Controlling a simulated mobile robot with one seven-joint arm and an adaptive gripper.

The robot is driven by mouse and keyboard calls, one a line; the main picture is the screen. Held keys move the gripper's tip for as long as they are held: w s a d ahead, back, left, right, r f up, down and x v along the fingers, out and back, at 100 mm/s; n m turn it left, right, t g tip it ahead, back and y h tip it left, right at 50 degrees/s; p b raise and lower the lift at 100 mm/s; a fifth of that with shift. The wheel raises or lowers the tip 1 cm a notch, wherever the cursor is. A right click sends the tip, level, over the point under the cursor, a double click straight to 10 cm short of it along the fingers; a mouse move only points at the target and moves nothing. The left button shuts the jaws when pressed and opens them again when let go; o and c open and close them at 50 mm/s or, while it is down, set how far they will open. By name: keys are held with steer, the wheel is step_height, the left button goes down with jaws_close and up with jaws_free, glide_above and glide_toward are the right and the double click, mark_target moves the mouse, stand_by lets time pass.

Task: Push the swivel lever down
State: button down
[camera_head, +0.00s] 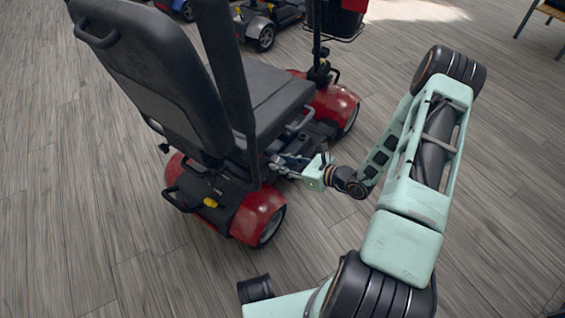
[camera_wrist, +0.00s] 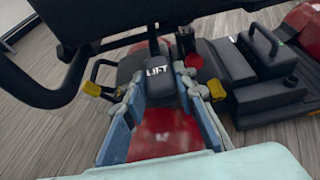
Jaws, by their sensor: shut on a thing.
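The red and black scooter (camera_head: 255,215) stands with its seat (camera_head: 270,95) above my gripper (camera_head: 285,165), which reaches in under the seat's side. In the wrist view, my gripper (camera_wrist: 160,80) has its two fingertips on either side of a black block marked "LIFT" (camera_wrist: 157,73) and appears closed on it. A yellow-tipped lever (camera_wrist: 92,88) shows to the left of the fingers, and a second yellow tip (camera_wrist: 216,88) sits by the right finger. I cannot tell which of these parts is the swivel lever. In the head view the fingertips are largely hidden by the scooter.
The black armrest (camera_wrist: 35,85) and the seat's underside lie close above the fingers. A black box with a handle (camera_wrist: 265,95) is at the right. Other scooters (camera_head: 262,30) stand behind. The wooden floor (camera_head: 320,270) is clear around my arm.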

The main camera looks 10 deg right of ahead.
steer(key=c, duration=1.8)
jaws_free()
steer(key=shift+s+d+f, duration=0.1)
steer(key=shift+s+f, duration=0.05)
steer(key=shift+f, duration=0.5)
steer(key=shift+o, duration=1.1)
steer(key=shift+r, duration=0.2)
steer(key=v, duration=1.2)
steer(key=shift+r, duration=0.15)
